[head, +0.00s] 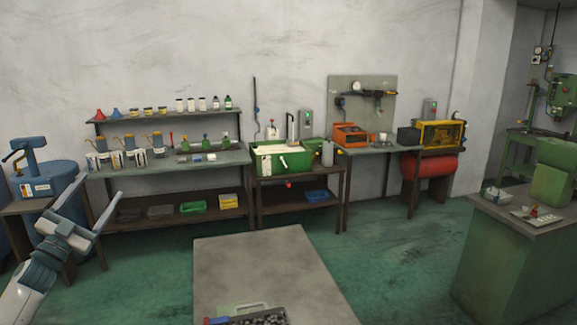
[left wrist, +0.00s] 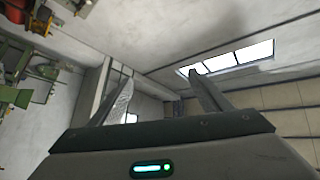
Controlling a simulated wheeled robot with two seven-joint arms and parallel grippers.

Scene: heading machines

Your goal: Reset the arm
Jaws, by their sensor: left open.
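My left gripper (head: 88,222) is raised at the left side of the head view, with its fingers spread and nothing between them. It stands in the air in front of the blue drum (head: 62,200) and the left end of the shelf bench. My right gripper is in neither view.
A grey table (head: 262,262) stands in front, with a tray of small dark parts (head: 262,318) at its near edge. A bench (head: 168,166) with bottles and cans lines the wall. A green machine cabinet (head: 515,255) stands at right. Green floor between is clear.

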